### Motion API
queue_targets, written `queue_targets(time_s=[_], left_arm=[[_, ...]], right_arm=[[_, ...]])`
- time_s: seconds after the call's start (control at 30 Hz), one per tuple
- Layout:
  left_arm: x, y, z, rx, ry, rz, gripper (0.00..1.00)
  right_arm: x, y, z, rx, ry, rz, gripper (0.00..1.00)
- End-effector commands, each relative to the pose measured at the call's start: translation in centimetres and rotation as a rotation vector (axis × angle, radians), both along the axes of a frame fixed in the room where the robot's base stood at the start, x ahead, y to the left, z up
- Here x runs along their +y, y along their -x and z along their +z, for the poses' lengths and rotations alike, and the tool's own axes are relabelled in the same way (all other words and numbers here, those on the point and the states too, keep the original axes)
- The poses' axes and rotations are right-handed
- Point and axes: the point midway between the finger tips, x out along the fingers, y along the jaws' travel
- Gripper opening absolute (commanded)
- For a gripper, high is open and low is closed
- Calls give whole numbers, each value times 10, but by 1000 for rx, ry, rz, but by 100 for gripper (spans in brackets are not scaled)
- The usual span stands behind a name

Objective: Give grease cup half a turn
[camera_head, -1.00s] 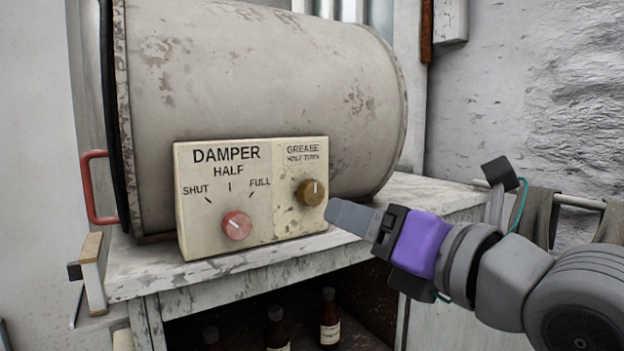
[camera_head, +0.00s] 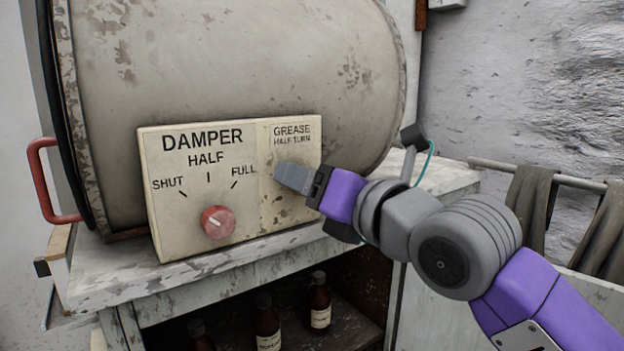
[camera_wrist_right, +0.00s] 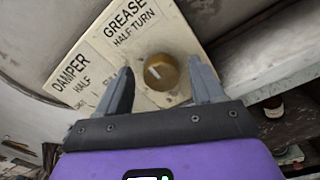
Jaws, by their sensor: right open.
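The grease cup is a brass-coloured round knob (camera_wrist_right: 161,72) with a pale pointer line, below the words GREASE HALF TURN. In the right wrist view it sits ahead, between the two fingers of my right gripper (camera_wrist_right: 158,88). The fingers are open, with a gap on each side of the knob. In the head view my right gripper (camera_head: 282,178) is in front of the knob and hides it. The knob is on the cream panel (camera_head: 155,210), which also bears the red damper knob (camera_head: 217,222). My left gripper is not in view.
A large worn drum (camera_head: 235,60) lies behind the panel, with a red handle (camera_head: 42,180) at its left. The panel stands on a worn white bench (camera_head: 200,268). Brown bottles (camera_head: 319,300) stand on the shelf below. Cloths hang on a rail (camera_head: 540,175) at the right.

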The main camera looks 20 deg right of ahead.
Motion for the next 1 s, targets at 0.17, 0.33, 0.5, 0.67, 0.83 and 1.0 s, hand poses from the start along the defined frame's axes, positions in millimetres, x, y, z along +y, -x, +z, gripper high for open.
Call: queue_targets(time_s=[0.17,0.33,0.5,0.67,0.83,1.0], left_arm=[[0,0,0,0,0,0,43],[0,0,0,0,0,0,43],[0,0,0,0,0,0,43],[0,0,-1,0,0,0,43],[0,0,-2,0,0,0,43],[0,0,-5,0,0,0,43]], right_arm=[[0,0,-1,1,1,0,63],[0,0,-1,1,1,0,37],[0,0,-1,2,1,0,12],[0,0,-1,4,-7,0,11],[0,0,-1,19,-47,0,11],[-1,0,-2,54,-137,-1,11]])
